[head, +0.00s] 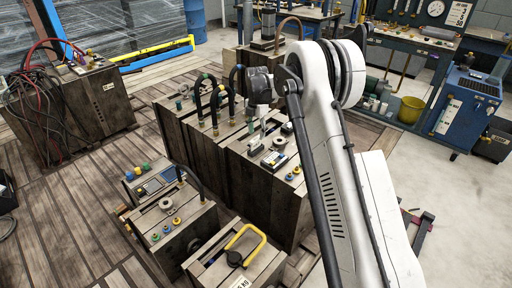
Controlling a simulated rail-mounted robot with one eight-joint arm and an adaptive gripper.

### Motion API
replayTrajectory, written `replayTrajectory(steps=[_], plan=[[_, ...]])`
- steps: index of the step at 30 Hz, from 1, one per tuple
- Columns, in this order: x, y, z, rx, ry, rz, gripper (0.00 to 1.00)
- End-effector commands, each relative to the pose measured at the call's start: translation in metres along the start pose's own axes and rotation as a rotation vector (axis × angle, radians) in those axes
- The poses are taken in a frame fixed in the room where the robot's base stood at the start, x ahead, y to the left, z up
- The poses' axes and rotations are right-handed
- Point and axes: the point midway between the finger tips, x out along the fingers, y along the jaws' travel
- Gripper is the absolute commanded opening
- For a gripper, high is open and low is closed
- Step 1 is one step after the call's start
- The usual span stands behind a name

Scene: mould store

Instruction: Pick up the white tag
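My arm reaches up from the lower right and bends over the group of grey-brown moulds. My gripper (261,132) points down over the top of the right-hand mould (265,195). The fingers are very small here, and I cannot tell whether they are open, shut or holding something. A pale block-like piece (256,144) is close by the fingertips; I cannot make out what it is. A white tag with dark marks (240,283) shows on the front mould at the bottom edge. Another small white tag (109,86) is on the separate mould at the left.
Black curved hoses (214,105) stand up from the moulds just left of my gripper. A yellow handle (245,240) rises from the front mould. A workbench, a yellow bucket (411,110) and a blue cabinet (468,105) stand at the right. The concrete floor between is partly clear.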

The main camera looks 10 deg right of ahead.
Motion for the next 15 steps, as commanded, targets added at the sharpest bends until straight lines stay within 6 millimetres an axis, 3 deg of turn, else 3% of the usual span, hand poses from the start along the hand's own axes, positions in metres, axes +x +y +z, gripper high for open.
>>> replayTrajectory(steps=[5,15], plan=[[0.008,0.000,-0.001,0.000,0.000,0.000,0.38],[0.051,-0.001,-0.006,0.000,0.000,0.000,0.38]])
